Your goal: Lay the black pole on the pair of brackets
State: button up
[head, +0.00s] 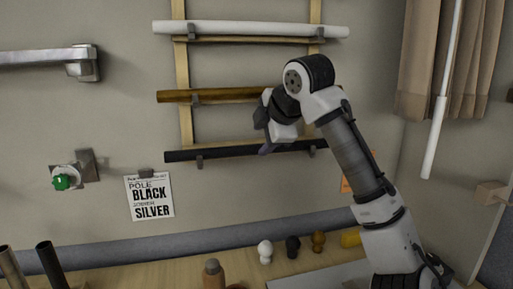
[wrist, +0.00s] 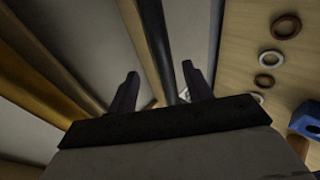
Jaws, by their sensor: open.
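The black pole (head: 225,154) lies level on the lowest supports of a wooden wall rack, in the head view. My gripper (head: 267,149) is at this pole, right of its middle, with its fingers pointing down-left. In the wrist view the open gripper (wrist: 159,74) has one finger on each side of the dark pole (wrist: 158,35), which runs between them. I cannot tell whether either finger touches it. The pole's middle right is partly hidden by my gripper in the head view. I cannot tell for sure which fittings are the pair of brackets.
Above the black pole, the rack holds a brown pole (head: 205,96) and a white pole (head: 255,29). A sign (head: 149,198) reads pole black, silver. A metal fitting (head: 83,65) is at upper left. Small finials (head: 293,246) stand on the wooden surface below. A curtain (head: 420,60) hangs right.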

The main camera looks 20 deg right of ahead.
aim_at(258, 147)
jog(key=x, duration=0.1)
jog(key=p+x, duration=0.1)
jog(key=x, duration=0.2)
jog(key=shift+d+f, duration=0.25)
jog(key=shift+f, duration=0.1)
jog(key=shift+c, duration=0.3)
grip_shut()
